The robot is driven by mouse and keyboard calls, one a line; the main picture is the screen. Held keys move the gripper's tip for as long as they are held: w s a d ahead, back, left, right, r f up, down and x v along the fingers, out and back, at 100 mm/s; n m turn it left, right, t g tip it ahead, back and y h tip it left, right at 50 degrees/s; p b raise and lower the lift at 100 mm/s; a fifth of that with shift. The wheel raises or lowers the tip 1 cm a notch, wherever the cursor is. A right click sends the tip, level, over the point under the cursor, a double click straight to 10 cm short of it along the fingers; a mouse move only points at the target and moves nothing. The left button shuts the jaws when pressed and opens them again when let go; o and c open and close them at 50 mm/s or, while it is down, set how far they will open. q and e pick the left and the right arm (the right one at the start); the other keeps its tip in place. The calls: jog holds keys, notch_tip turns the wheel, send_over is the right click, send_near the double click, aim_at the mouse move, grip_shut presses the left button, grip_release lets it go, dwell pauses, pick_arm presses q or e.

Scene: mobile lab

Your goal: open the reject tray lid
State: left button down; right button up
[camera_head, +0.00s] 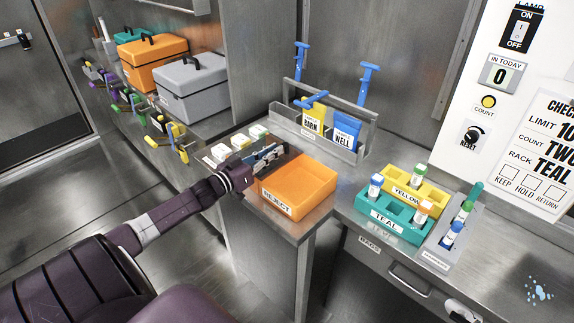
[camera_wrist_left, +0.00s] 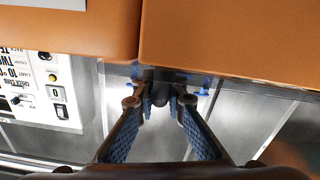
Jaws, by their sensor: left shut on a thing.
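The orange reject tray (camera_head: 297,188) stands on the near corner of the bench in the head view, with its REJECT label on the front wall. A dark brownish panel, apparently its lid (camera_head: 286,165), stands raised along the tray's left edge, partly hidden by my gripper. My left gripper (camera_head: 270,155) is at that panel. In the left wrist view its fingers (camera_wrist_left: 162,99) are shut on a small dark knob (camera_wrist_left: 168,92) below the orange surfaces (camera_wrist_left: 225,40). Which of those surfaces is lid and which is tray is hard to tell. My right gripper is not in view.
Small white-topped blocks (camera_head: 237,142) sit just behind my left gripper. A metal rack (camera_head: 318,137) with blue and yellow packets is behind the tray. A teal vial rack (camera_head: 386,226) and a yellow one (camera_head: 417,193) stand right. Toolboxes (camera_head: 192,92) line the left shelf.

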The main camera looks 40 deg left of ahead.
pick_arm(q)
jog(key=shift+a, duration=0.4)
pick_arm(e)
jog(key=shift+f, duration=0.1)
pick_arm(q)
jog(key=c, duration=2)
grip_release()
jog(key=shift+o, duration=0.2)
jog(key=shift+d, duration=0.1)
jog(key=s+a, duration=0.1)
jog(key=s, duration=1.1)
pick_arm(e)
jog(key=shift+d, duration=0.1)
